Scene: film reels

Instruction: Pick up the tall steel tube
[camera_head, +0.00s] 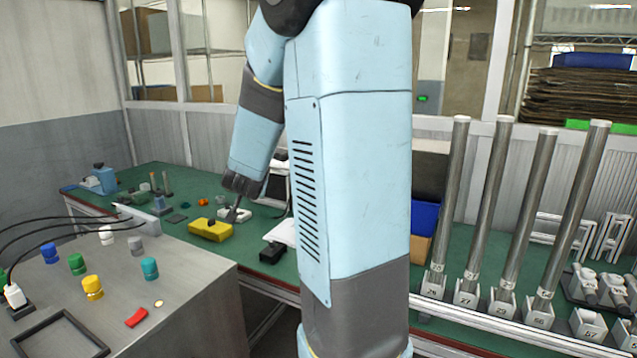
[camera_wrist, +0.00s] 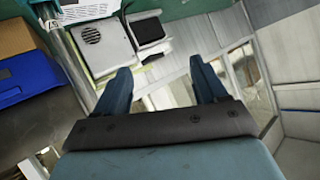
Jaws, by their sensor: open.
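Several tall steel tubes stand in small numbered white holders on the right of the green bench in the head view. They are one at the left (camera_head: 452,195), a second (camera_head: 490,200), a third (camera_head: 530,205) and one at the right (camera_head: 577,210). They lean slightly in the picture, with their lower ends in the holders. My gripper (camera_head: 236,212) is far to their left, over the bench near a yellow case. In the wrist view my gripper (camera_wrist: 162,80) has its two blue fingers apart with nothing between them.
The yellow case (camera_head: 210,230) and a black block (camera_head: 272,252) lie by my gripper. A blue bin (camera_head: 424,218) stands between my arm and the tubes. A grey table (camera_head: 185,300) with several coloured knobs is in front left. Further white holders (camera_head: 588,325) are at the right.

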